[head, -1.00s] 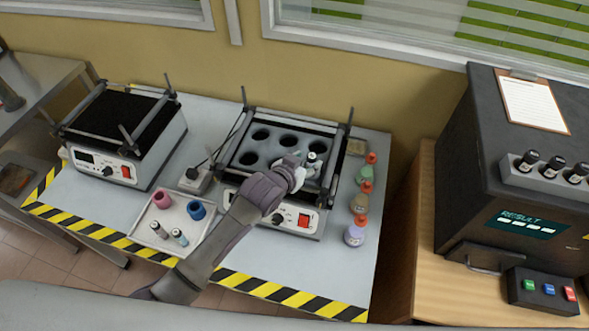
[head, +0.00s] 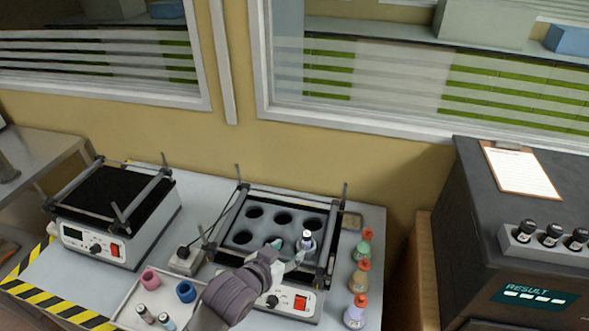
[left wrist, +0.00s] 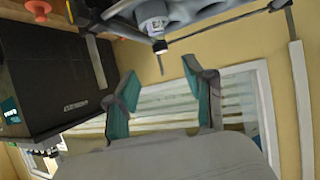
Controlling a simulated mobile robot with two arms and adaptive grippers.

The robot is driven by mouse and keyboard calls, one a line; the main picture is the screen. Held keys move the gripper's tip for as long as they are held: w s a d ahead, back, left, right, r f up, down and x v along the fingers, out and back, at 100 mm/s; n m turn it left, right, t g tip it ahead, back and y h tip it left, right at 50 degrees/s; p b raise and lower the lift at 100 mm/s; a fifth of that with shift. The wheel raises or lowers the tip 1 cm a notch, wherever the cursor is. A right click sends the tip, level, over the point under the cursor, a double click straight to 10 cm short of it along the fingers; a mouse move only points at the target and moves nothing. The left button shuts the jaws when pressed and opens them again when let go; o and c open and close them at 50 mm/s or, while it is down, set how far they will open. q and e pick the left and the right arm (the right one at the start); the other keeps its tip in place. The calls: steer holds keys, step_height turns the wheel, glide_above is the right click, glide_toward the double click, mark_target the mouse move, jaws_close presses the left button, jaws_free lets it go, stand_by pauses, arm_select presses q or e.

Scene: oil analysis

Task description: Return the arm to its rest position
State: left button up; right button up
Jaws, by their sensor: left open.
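My left arm reaches up from the bottom of the head view. Its gripper (head: 287,251) is over the front edge of the right-hand shaker (head: 270,296). In the left wrist view the gripper (left wrist: 160,75) has its two teal-padded fingers spread, with nothing between them. A capped vial (head: 305,241) stands in the front right hole of the shaker's grey rack, just beyond the fingers. It also shows at the top of the left wrist view (left wrist: 152,24), apart from the fingers. My right gripper is not in view.
A second shaker (head: 120,215) with a black top stands at the left. A white tray (head: 128,317) holds pink and blue rings and small vials. Several orange-stoppered flasks (head: 359,280) line the right table edge. A dark analyser (head: 480,230) with a clipboard stands farther right.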

arm_select(q)
steer(key=shift+s, duration=0.1)
steer(key=s+a+f+n+g+y, duration=0.1)
steer(key=s+a+f+g+y, duration=0.15)
steer(key=s+a, duration=0.4)
steer(key=s+a+f+n+g+y, duration=0.1)
steer(key=s+a+g, duration=0.25)
steer(key=s, duration=0.65)
steer(key=s+a+f+n+g+y, duration=0.1)
steer(key=s+a+f+g+y, duration=0.1)
steer(key=s+a, duration=0.55)
step_height(320, 180, down, 31)
steer(key=s+d+b, duration=0.2)
steer(key=b, duration=0.3)
steer(key=s+a+f+g+b, duration=0.2)
steer(key=s+a+f+b, duration=0.1)
steer(key=s+f, duration=1.4)
step_height(320, 180, down, 3)
steer(key=shift+a+b, duration=0.15)
steer(key=shift+b, duration=0.4)
steer(key=shift+w, duration=0.1)
